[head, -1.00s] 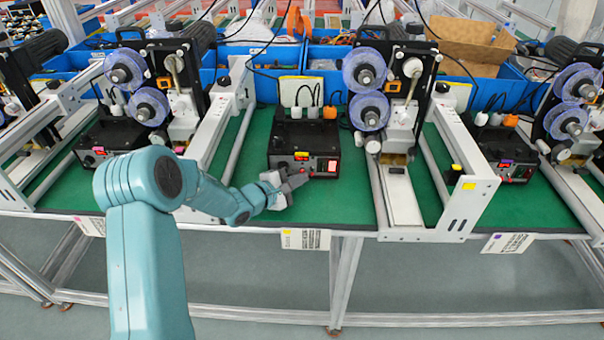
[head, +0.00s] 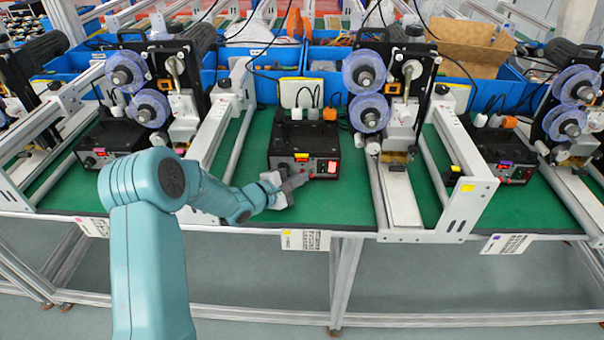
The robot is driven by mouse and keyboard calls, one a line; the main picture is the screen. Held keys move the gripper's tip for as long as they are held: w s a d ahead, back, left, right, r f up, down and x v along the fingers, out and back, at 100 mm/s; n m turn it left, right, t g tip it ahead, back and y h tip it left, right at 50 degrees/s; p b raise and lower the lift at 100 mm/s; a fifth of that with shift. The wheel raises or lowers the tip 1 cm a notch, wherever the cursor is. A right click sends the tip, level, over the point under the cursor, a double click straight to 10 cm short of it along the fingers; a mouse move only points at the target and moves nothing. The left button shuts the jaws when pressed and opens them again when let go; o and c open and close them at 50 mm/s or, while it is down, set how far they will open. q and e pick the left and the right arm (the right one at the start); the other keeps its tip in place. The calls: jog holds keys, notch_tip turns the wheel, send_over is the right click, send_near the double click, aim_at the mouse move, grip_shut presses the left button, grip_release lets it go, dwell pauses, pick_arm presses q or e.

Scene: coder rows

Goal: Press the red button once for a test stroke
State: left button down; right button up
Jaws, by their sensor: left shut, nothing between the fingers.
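The black control box (head: 304,142) stands on the green mat in the middle. Its front has a small red display (head: 301,157) and a lit red rocker-like button (head: 332,168) at the right. A small red spot also shows at the left of that front; whether it is a button is too small to tell. My left gripper (head: 301,180) is shut and empty, just before the lower front of the box, its tips pointing right, below and left of the lit red piece. I cannot tell whether the tips touch the box. My right gripper is out of view.
Similar black boxes stand at left (head: 109,140) and right (head: 497,146). Machines with clear blue reels (head: 364,72) and white frame rails (head: 218,125) flank the middle box. Blue bins (head: 325,84) line the back. The green mat (head: 335,205) before the box is clear.

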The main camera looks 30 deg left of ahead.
pick_arm(q)
jog(key=shift+w+a+r, duration=0.1)
jog(key=shift+a, duration=0.05)
jog(key=shift+s+d, duration=0.2)
jog(key=shift+s, duration=0.05)
dwell(0.4)
jog(key=shift+s+d, duration=0.15)
jog(key=shift+s, duration=0.1)
jog(key=shift+s+d, duration=0.5)
jog(key=shift+s, duration=0.3)
jog(key=shift+s+d, duration=0.5)
jog(key=shift+s, duration=0.25)
jog(key=shift+s+d, duration=0.5)
jog(key=shift+s, duration=0.3)
